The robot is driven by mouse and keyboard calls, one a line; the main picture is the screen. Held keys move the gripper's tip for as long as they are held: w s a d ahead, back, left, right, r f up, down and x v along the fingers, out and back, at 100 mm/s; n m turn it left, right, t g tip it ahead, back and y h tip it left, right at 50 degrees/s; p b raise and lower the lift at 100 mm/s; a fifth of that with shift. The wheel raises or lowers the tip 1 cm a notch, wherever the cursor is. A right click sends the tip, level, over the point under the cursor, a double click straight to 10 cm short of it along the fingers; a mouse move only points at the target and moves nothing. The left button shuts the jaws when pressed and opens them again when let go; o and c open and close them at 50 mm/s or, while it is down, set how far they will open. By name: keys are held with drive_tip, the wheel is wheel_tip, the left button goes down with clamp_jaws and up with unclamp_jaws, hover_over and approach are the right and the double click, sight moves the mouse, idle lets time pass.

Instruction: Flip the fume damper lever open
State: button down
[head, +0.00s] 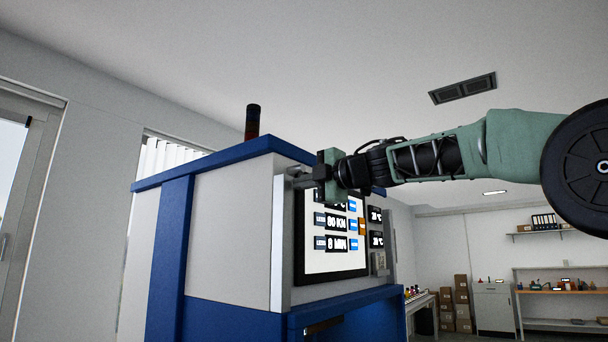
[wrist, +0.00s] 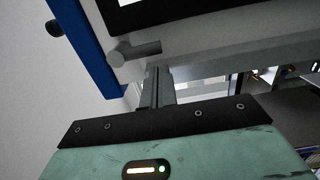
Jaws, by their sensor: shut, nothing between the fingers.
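The press cabinet (head: 235,220) is white and blue, with its lit screen (head: 322,255) on the front face. My gripper (head: 302,184) is at the upper left front of the cabinet, close to the screen's top left corner. In the wrist view, my gripper's two fingers (wrist: 156,88) are together, with nothing between them. A grey lever (wrist: 140,51) with a round end sits on the panel just beyond the fingertips, below the screen's black frame. I cannot tell whether the fingertips touch it. In the head view, my gripper largely hides the lever area.
A dark red beacon (head: 253,122) stands on the cabinet's top. A blue edge (wrist: 85,50) runs beside the lever in the wrist view. Shelves, a workbench (head: 560,291) and stacked boxes (head: 462,303) are far off at the right.

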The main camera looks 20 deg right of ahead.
drive_tip(key=shift+w+d, duration=0.25)
drive_tip(key=shift+w+d+f+n, duration=0.2)
drive_tip(key=shift+d+n, duration=0.15)
drive_tip(key=shift+n, duration=0.55)
drive_tip(key=w+d+r+n+b, duration=0.2)
drive_tip(key=w+d+n, duration=0.1)
drive_tip(key=n, duration=1)
drive_tip(key=shift+w+d+n+y, duration=0.2)
drive_tip(key=shift+d+n+y, duration=0.2)
drive_tip(key=shift+d, duration=0.4)
drive_tip(key=shift+r, duration=0.15)
